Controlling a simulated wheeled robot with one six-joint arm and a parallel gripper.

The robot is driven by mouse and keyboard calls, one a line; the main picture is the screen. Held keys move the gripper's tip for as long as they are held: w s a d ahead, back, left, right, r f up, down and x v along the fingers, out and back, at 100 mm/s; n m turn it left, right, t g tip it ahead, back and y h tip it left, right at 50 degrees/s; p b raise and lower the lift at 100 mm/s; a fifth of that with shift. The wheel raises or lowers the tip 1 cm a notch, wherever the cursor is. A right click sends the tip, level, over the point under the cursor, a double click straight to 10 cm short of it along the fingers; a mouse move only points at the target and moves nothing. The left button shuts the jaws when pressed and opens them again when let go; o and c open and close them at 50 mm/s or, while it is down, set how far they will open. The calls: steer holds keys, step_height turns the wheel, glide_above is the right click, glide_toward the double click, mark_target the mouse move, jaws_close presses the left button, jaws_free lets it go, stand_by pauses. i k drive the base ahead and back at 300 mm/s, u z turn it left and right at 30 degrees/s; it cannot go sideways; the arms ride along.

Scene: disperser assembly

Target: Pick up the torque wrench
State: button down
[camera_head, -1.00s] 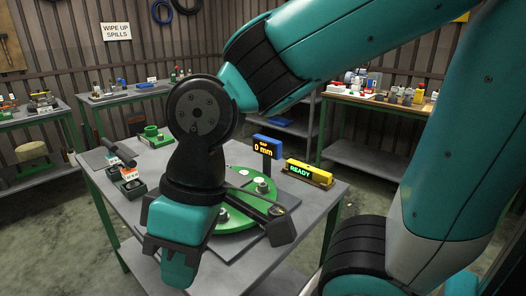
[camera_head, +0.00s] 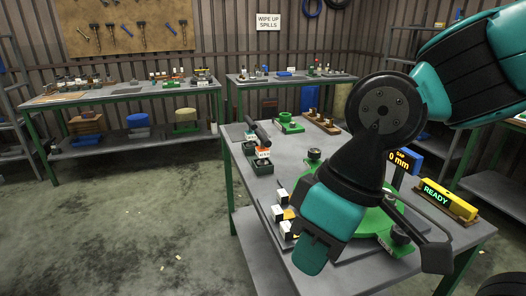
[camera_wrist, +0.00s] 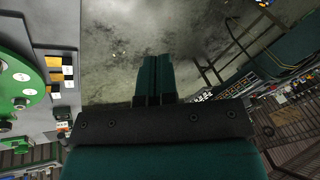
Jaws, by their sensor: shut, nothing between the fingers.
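A dark-handled tool that looks like the torque wrench (camera_head: 258,132) lies tilted on a small dark stand with an orange and white label, at the left side of the near table (camera_head: 243,195). I cannot make out its details. My gripper (camera_head: 312,256) is to the right of it and nearer to the camera, pointing down by the front edge of the table. In the wrist view my gripper (camera_wrist: 154,76) has its teal fingers together with nothing between them, over the floor beside the table. The tool is not clear in the wrist view.
A green round plate (camera_head: 368,222) is partly hidden behind my gripper. White and black blocks (camera_head: 280,212) lie left of it. A yellow READY box (camera_head: 447,200) and a blue display (camera_head: 403,160) stand at right.

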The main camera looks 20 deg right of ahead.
mark_target(262, 151)
steer(key=k, duration=0.95)
steer(key=u, duration=0.75)
steer(key=i, duration=4)
steer(key=z, duration=3.2)
